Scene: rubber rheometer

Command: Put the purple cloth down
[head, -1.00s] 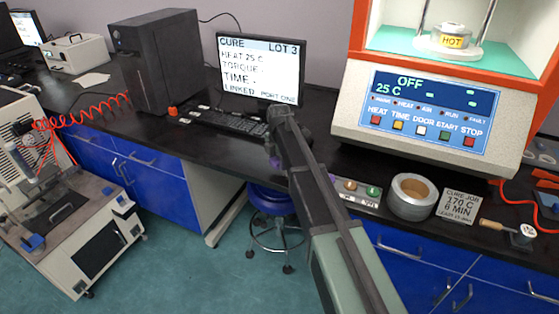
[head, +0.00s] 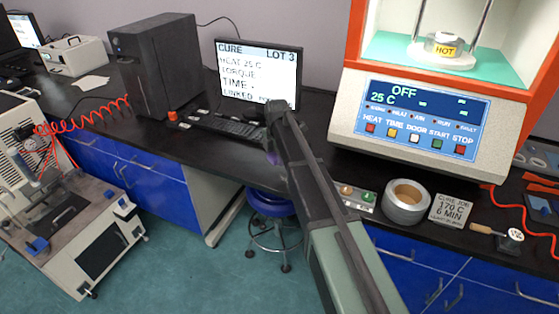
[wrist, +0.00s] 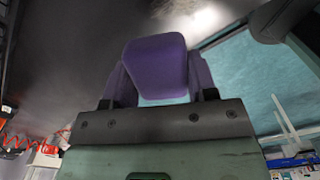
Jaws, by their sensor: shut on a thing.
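The purple cloth (wrist: 155,62) is a folded pad held between the two fingers of my gripper (wrist: 158,84) in the wrist view. My gripper is shut on it. Behind the cloth, the wrist view shows dark bench top and teal floor. In the head view my arm reaches over the front edge of the black bench, and only a sliver of purple (head: 273,158) shows beside it. The fingertips are hidden there behind my arm. I cannot tell whether the cloth touches the bench.
The keyboard (head: 232,125) and monitor (head: 257,78) are behind my arm. The rheometer (head: 425,115), tape roll (head: 405,202), cure job card (head: 451,208) and brush (head: 497,232) are at the right. A blue stool (head: 272,203) stands below. Bare bench (head: 195,143) lies left of my arm.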

